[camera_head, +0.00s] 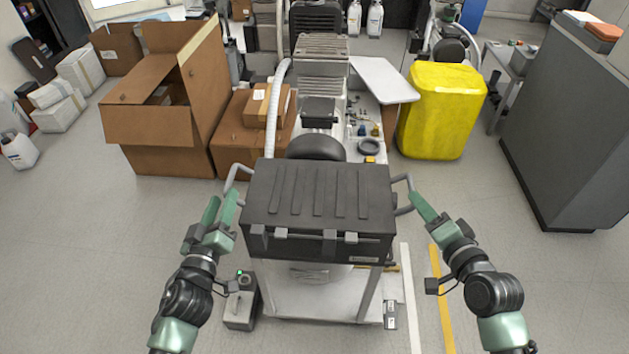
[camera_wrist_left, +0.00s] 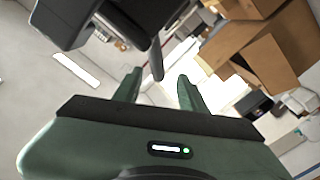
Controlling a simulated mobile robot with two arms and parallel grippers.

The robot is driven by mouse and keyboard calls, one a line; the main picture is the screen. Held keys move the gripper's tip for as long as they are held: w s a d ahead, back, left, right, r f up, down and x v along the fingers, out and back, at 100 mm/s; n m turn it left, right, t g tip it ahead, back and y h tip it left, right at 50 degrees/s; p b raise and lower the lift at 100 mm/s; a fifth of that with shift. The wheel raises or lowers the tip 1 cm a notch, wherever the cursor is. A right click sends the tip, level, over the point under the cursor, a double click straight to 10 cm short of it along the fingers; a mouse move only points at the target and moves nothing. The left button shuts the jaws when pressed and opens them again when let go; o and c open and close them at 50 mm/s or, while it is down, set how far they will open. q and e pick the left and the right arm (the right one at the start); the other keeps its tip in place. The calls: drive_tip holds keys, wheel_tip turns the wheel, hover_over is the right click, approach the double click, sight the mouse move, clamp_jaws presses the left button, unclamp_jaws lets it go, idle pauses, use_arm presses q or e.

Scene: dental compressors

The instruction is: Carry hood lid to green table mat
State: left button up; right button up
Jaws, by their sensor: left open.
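The hood lid (camera_head: 318,195) is a dark grey ribbed box-like cover at the centre of the head view, with a grey bar handle on each side. My left gripper (camera_head: 221,205) is open at its left side, fingers apart and pointing at the left handle (camera_head: 232,178). In the left wrist view my left gripper (camera_wrist_left: 158,88) shows a dark bar end between or just beyond its fingertips; contact cannot be told. My right gripper (camera_head: 420,205) is beside the right handle (camera_head: 406,196); its second finger is not clear. I see no green table mat.
A light-coloured stand (camera_head: 315,295) is under the lid, with compressor parts behind it. Cardboard boxes (camera_head: 165,110) stand at the back left and a yellow bin (camera_head: 440,110) at the back right. A grey cabinet (camera_head: 565,130) is at the far right. Floor is open on both sides.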

sight(234, 169)
use_arm(q)
drive_tip(key=shift+r, duration=0.15)
use_arm(e)
drive_tip(key=shift+s+r, duration=0.1)
use_arm(q)
drive_tip(key=w, duration=0.7)
drive_tip(key=shift+w+d, duration=0.1)
drive_tip(key=shift+w, duration=0.3)
use_arm(e)
drive_tip(key=x, duration=0.8)
drive_tip(key=shift+d, duration=0.1)
use_arm(q)
clamp_jaws()
use_arm(e)
clamp_jaws()
drive_tip(key=shift+d, duration=0.15)
